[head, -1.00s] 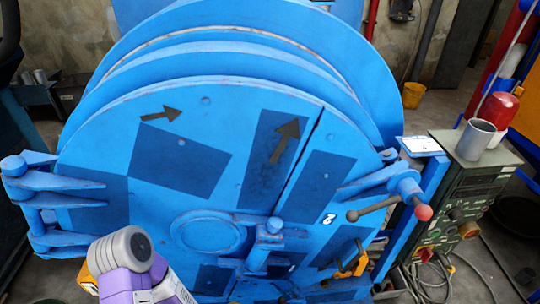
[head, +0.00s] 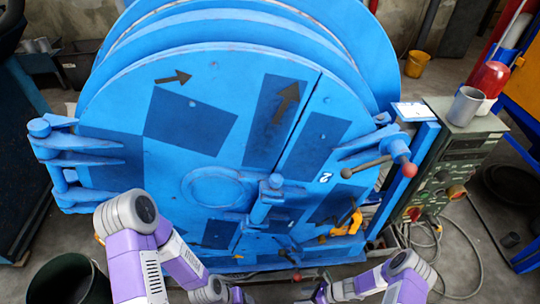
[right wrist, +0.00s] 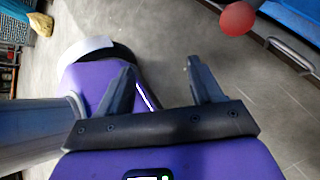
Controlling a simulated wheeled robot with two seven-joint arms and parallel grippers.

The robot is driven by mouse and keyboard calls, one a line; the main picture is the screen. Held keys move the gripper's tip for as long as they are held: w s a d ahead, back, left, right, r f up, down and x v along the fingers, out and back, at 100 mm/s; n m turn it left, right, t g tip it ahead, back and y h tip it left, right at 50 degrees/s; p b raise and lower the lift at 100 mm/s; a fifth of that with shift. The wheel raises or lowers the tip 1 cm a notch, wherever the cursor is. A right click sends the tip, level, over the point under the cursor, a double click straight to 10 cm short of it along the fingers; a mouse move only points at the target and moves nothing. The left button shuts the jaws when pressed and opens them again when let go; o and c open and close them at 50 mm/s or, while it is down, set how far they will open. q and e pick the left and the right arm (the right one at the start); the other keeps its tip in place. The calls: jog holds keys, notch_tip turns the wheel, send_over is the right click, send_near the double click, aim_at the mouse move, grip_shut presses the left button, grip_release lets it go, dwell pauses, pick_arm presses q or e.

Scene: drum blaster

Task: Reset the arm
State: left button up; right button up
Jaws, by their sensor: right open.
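My right gripper (right wrist: 160,67) is open and empty in the right wrist view, its two dark fingers apart over grey floor. A red ball knob (right wrist: 237,18) shows beyond it at the upper right, apart from the fingers. In the head view, my purple and grey arms show at the bottom left and bottom right, in front of the drum. I cannot make out the left gripper's jaws there. The large blue drum door (head: 215,130) is closed, with a handle with a red ball (head: 409,170) on its right side.
A green control box (head: 455,165) with a grey cup (head: 465,106) on top stands right of the drum. A dark bin (head: 75,280) is at the lower left. A yellow bucket (head: 415,64) stands behind. Cables lie on the floor at right.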

jog(key=s+a+r+n+h+p, duration=0.2)
jog(key=s+r+n+h, duration=0.1)
jog(key=r+n, duration=0.8)
jog(key=s+a+r+n+h+p, duration=0.1)
jog(key=s+r+n+h, duration=0.2)
jog(key=r+n, duration=0.8)
jog(key=shift+s+a+n+p, duration=0.4)
jog(key=shift+s+n, duration=0.35)
jog(key=shift+n, duration=0.05)
